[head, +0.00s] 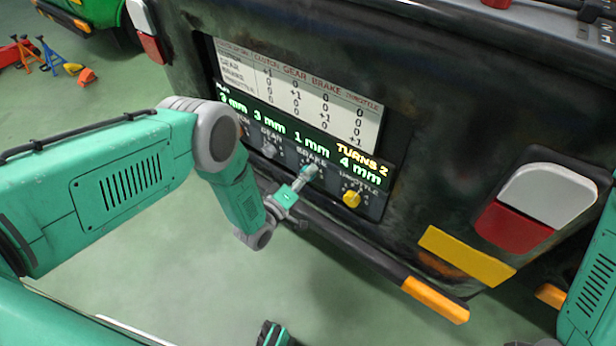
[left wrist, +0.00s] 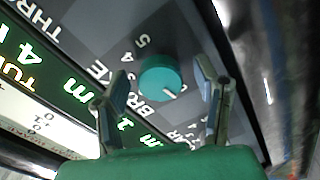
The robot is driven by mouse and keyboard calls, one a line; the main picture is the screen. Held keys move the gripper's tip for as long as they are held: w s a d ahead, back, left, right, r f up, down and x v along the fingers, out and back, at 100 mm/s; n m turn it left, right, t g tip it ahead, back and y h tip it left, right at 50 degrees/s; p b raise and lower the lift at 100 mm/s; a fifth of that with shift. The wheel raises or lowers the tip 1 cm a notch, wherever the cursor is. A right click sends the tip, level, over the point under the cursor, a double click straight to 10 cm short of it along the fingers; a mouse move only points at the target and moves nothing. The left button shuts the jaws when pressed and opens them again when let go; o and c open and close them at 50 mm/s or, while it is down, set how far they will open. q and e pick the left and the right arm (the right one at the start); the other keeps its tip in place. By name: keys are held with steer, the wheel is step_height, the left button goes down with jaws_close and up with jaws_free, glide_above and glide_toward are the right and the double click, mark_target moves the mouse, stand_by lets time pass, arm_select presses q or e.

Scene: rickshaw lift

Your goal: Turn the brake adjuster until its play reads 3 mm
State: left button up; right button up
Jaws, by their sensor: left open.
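The teal brake adjuster (head: 311,171) is a round knob on the dark panel under the display; it also shows in the left wrist view (left wrist: 160,77) with a pale pointer line and a numbered dial. The display (head: 312,145) reads 1 mm above the brake knob, with 3 mm for gear, 4 mm for throttle and "TURNS 2". The first reading is hard to make out. My left gripper (head: 301,180) is open at the brake knob. In the left wrist view its fingers stand on either side of the knob with visible gaps.
The yellow throttle knob (head: 352,198) sits close to the right of the brake knob, the grey gear knob (head: 269,151) to its left. A dark bar with an orange end (head: 435,299) runs below the panel. My left forearm hides the panel's left end.

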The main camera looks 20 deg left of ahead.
arm_select(q)
steer(key=shift+w+a, duration=0.15)
steer(key=shift+a, duration=0.2)
steer(key=shift+d, duration=0.45)
steer(key=c, duration=1.1)
steer(key=shift+d, duration=0.1)
steer(key=shift+c, duration=0.2)
steer(key=shift+a, duration=0.2)
arm_select(e)
steer(key=shift+a, duration=0.3)
